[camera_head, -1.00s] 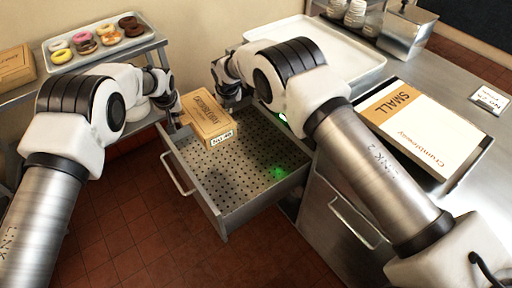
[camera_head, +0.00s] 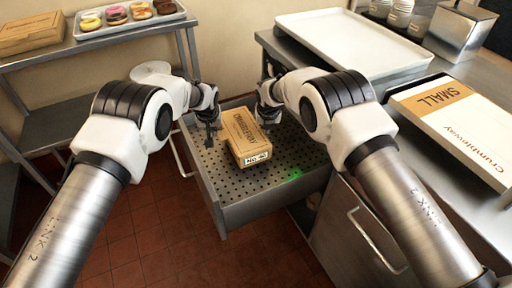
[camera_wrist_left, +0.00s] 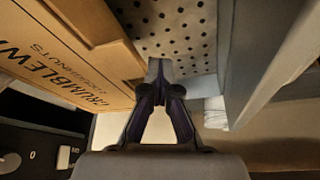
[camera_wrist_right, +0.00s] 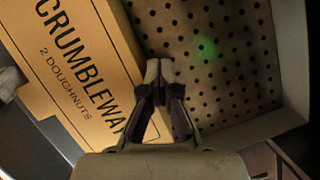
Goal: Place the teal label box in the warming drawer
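A tan cardboard doughnut box (camera_head: 248,138) with a pale label on its near end is over the perforated floor of the open warming drawer (camera_head: 262,208), between my grippers. No teal shows clearly on the label. I cannot tell whether its underside touches the floor. My left gripper (camera_head: 210,140) is at its left side, fingertips together. My right gripper (camera_head: 268,116) is at its far right side, fingertips also together. The box also shows left of the fingers in the left wrist view (camera_wrist_left: 75,60) and right wrist view (camera_wrist_right: 85,65). Neither gripper has it between its fingers.
A green glow (camera_head: 295,174) falls on the drawer floor. A counter at right bears a white tray (camera_head: 350,40), a large "SMALL" box (camera_head: 455,120) and a metal container (camera_head: 460,30). A shelf at left holds a doughnut tray (camera_head: 130,22) and another tan box (camera_head: 30,33).

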